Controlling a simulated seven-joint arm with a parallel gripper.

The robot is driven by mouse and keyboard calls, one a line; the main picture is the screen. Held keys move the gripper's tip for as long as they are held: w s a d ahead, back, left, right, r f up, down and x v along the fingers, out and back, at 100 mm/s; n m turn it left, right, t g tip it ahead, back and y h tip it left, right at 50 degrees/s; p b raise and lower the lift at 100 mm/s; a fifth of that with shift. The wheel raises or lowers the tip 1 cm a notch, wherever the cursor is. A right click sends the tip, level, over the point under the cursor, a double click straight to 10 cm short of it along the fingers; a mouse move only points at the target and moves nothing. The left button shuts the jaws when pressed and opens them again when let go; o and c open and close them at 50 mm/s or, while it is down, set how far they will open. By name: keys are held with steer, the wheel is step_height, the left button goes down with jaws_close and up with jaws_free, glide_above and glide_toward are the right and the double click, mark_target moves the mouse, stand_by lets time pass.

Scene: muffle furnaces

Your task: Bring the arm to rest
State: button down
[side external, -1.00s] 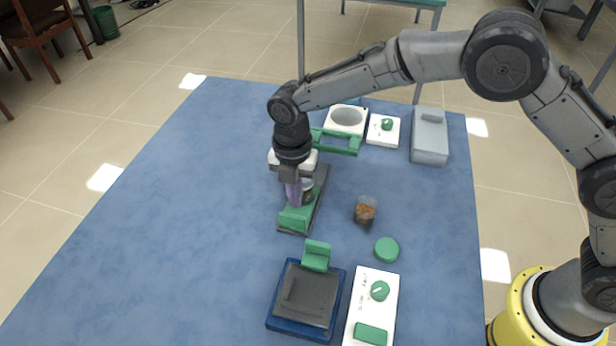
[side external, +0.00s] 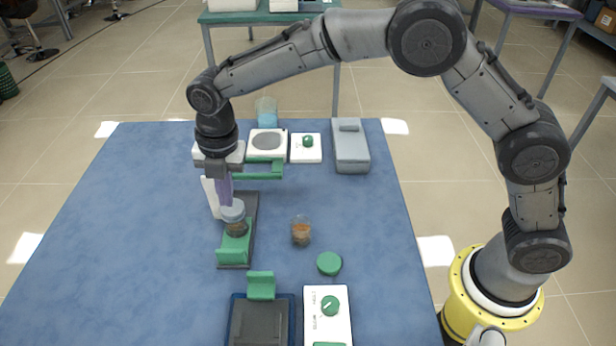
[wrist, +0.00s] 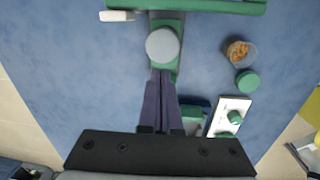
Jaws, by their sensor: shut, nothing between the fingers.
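My gripper (side external: 226,200) points down with its purple fingers together and nothing between them. Its fingertips also show in the wrist view (wrist: 161,76). They are close to a small jar with a grey lid (side external: 233,212), whose lid appears as a grey disc in the wrist view (wrist: 163,44). I cannot tell whether they touch it. The jar sits on a dark stand with a green block (side external: 234,252). My arm reaches over the table from its yellow base at the right and is bent, with the wrist low over the stand.
On the blue table (side external: 120,230) stand an open jar of orange-brown pieces (side external: 301,231), a green lid (side external: 329,264), a dark device (side external: 262,322) and a white control box (side external: 328,312). A white heater (side external: 268,142) and a grey device (side external: 350,148) stand behind. The table's left side is clear.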

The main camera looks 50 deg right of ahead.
steer(key=s+d+r+m+t, duration=0.2)
steer(key=d+r+m, duration=0.1)
steer(key=d+r, duration=0.85)
steer(key=s+d+r+m+t, duration=0.2)
steer(key=s+d+r+m, duration=0.3)
steer(key=s+d+r, duration=0.25)
steer(key=s+d+r+m+t, duration=0.1)
steer(key=s+d+m, duration=0.4)
steer(key=s, duration=0.6)
steer(key=s+d+f+m, duration=0.1)
steer(key=s+f+m, duration=0.6)
steer(key=m, duration=0.6)
steer(key=shift+s+f, duration=0.2)
steer(key=shift+s, duration=0.9)
